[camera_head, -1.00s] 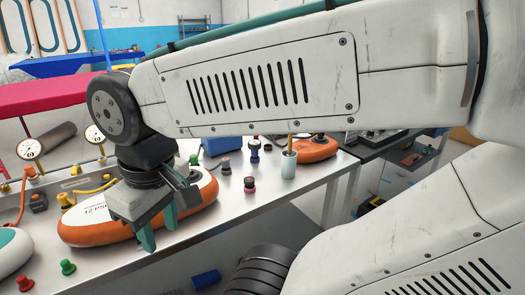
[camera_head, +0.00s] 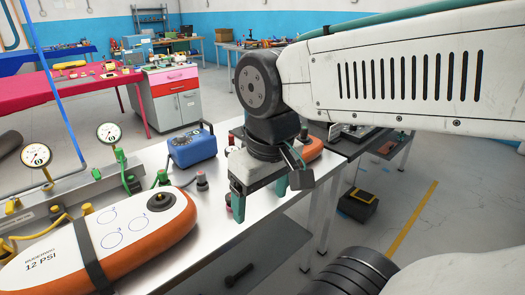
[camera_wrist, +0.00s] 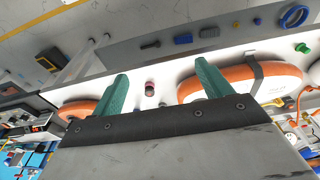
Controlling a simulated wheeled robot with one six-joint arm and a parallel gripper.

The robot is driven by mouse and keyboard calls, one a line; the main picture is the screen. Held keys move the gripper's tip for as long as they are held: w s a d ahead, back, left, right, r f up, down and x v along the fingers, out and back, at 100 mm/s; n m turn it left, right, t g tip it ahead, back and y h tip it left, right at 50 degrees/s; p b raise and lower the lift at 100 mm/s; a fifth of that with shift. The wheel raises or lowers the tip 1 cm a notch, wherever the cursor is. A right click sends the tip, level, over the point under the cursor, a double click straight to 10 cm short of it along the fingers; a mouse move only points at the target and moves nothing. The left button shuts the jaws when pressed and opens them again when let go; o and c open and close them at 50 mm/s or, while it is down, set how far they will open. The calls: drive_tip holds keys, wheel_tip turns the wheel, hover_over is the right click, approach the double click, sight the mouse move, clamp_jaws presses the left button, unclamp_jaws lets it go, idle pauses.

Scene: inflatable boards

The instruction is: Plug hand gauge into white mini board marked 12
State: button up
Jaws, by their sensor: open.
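The white mini board with orange sides (camera_head: 110,232) lies on the bench at lower left, with "12 PSI" printed on its top and a dark strap across it. Its orange side also shows in the wrist view (camera_wrist: 235,83). Two round dial gauges stand behind it, one at far left (camera_head: 36,155) and one with a green fitting (camera_head: 110,132). I cannot tell which is the hand gauge. My gripper (camera_head: 260,206) is open and empty, above the bench to the right of the board. In the wrist view a small red-and-black cap (camera_wrist: 151,88) shows between its fingers.
Small caps (camera_head: 202,181) stand near the board. Another orange board (camera_head: 312,148) is partly hidden behind my gripper. A dark case (camera_head: 358,203) is on the floor at right.

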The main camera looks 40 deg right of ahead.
drive_tip(key=w+d+f+m+t+h, duration=0.1)
drive_tip(key=w+d+f+t, duration=0.15)
drive_tip(key=w, duration=0.65)
drive_tip(key=w+d+f+t, duration=0.1)
drive_tip(key=w+d+f, duration=0.15)
drive_tip(key=w, duration=0.55)
drive_tip(key=w+d+f+t+h, duration=0.1)
drive_tip(key=w+d+f+t, duration=0.1)
drive_tip(key=w+d+f, duration=0.3)
drive_tip(key=w+d+f+m+t+h, duration=0.1)
drive_tip(key=w+d+f+t, duration=0.2)
drive_tip(key=w, duration=1)
drive_tip(key=w+d+f+m+t+h, duration=0.1)
drive_tip(key=w+d+f+t, duration=0.1)
drive_tip(key=w+d+f, duration=0.5)
drive_tip(key=shift+w+d+t, duration=0.2)
drive_tip(key=shift+w+d, duration=0.3)
drive_tip(key=shift+d, duration=0.3)
drive_tip(key=shift+w+d+t, duration=0.15)
drive_tip(key=shift+w+d, duration=0.3)
drive_tip(key=shift+d, duration=0.3)
drive_tip(key=c, duration=1.1)
